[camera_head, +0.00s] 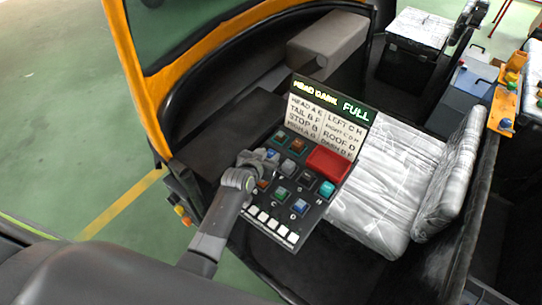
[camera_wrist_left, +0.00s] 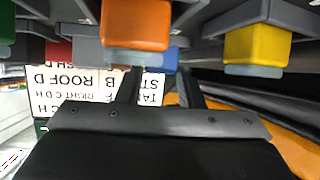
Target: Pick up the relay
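The relays are small coloured blocks set in rows on a dark panel (camera_head: 305,222). In the head view a teal relay (camera_head: 279,137), a red-brown relay (camera_head: 297,145), a green relay (camera_head: 280,193) and a cyan relay (camera_head: 327,188) show. My left gripper (camera_head: 268,157) is over the panel's left side and hides part of it. In the left wrist view an orange relay (camera_wrist_left: 137,27) is large, close to the finger tips, and a yellow relay (camera_wrist_left: 254,42) is to its right. The two fingers of my left gripper (camera_wrist_left: 158,78) are apart, with nothing seen held between them. My right gripper is out of view.
A sign board (camera_head: 322,122) with lettering and a green "FULL" display stands behind the panel. A large red block (camera_head: 328,162) sits beside the relays. The silver seat (camera_head: 378,180) is to the right, and the orange vehicle frame (camera_head: 140,90) is to the left.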

